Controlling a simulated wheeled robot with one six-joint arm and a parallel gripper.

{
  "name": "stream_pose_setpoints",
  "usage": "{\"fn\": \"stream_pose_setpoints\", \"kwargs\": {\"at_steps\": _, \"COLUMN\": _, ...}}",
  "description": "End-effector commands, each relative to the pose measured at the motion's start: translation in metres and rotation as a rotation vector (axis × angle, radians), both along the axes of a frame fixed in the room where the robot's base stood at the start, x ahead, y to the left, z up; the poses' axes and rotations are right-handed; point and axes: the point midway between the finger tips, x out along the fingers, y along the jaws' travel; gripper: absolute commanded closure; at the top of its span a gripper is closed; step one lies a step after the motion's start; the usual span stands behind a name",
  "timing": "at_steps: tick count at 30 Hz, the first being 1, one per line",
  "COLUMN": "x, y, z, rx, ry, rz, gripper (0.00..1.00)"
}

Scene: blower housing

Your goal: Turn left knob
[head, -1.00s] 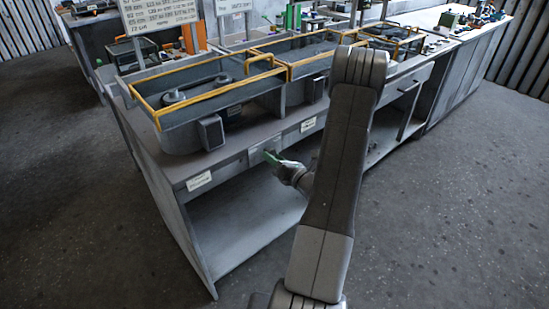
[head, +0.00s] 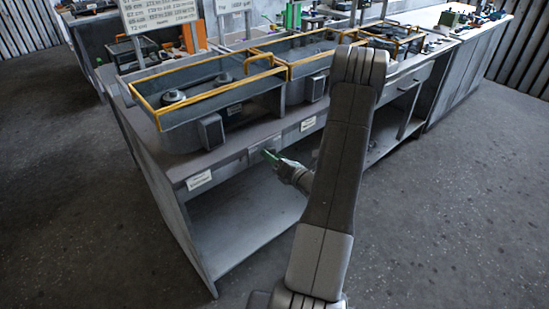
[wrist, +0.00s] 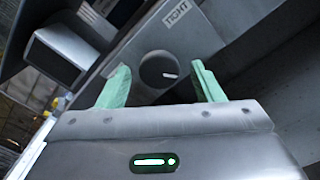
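In the wrist view a round dark knob (wrist: 158,70) with a short white mark sits on a grey panel. My gripper (wrist: 161,66) is open, with one green finger on each side of the knob in the picture. The knob shows between the fingertips; I cannot tell whether the fingers reach around it or stop short of it. In the head view my gripper (head: 270,155) is at the front edge of the workbench, and the knob cannot be made out there.
A white label (wrist: 175,12) is on the panel above the knob. A dark box (wrist: 57,55) sticks out at upper left. In the head view, yellow-rimmed trays (head: 210,95) stand on the bench (head: 150,150), with an open shelf (head: 240,220) below. The floor in front is clear.

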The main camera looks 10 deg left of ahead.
Motion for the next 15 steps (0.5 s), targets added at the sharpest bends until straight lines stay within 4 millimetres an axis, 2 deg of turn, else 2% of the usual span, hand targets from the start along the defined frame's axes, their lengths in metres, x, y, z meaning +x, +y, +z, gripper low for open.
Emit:
{"fn": "stream_pose_setpoints", "kwargs": {"at_steps": 8, "x": -0.003, "y": -0.005, "z": 0.0, "rx": 0.0, "ry": 0.0, "rz": -0.001, "gripper": 0.4}}
{"fn": "stream_pose_setpoints", "kwargs": {"at_steps": 15, "x": -0.028, "y": -0.039, "z": -0.001, "rx": 0.0, "ry": 0.001, "rz": -0.005, "gripper": 0.4}}
